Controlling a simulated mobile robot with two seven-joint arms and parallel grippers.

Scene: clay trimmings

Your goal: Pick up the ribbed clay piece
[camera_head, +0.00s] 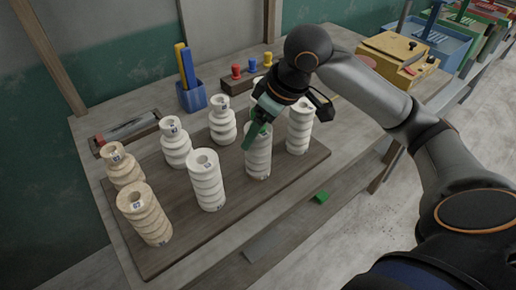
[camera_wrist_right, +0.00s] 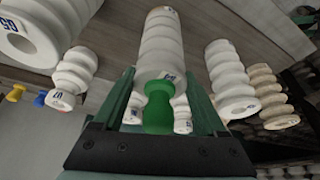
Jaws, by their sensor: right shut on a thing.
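My right gripper (camera_head: 257,134) comes down from above onto a white ribbed clay piece (camera_head: 259,160) in the front row on the board. In the right wrist view my green fingers (camera_wrist_right: 159,75) lie on both sides of this ribbed clay piece (camera_wrist_right: 161,42), shut on it near its top. The piece looks upright in the head view; I cannot tell whether its foot is clear of the board. A green peg-like thing (camera_wrist_right: 158,108) shows between the fingers at its top end; how it is held is unclear. My left gripper is out of view.
Several other ribbed pieces stand close by on the dark board (camera_head: 180,255), including a white one to the left (camera_head: 207,182) and one to the right (camera_head: 300,127). Behind are a blue cup (camera_head: 192,97) and coloured pegs (camera_head: 252,67). A green block (camera_head: 321,197) lies in front.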

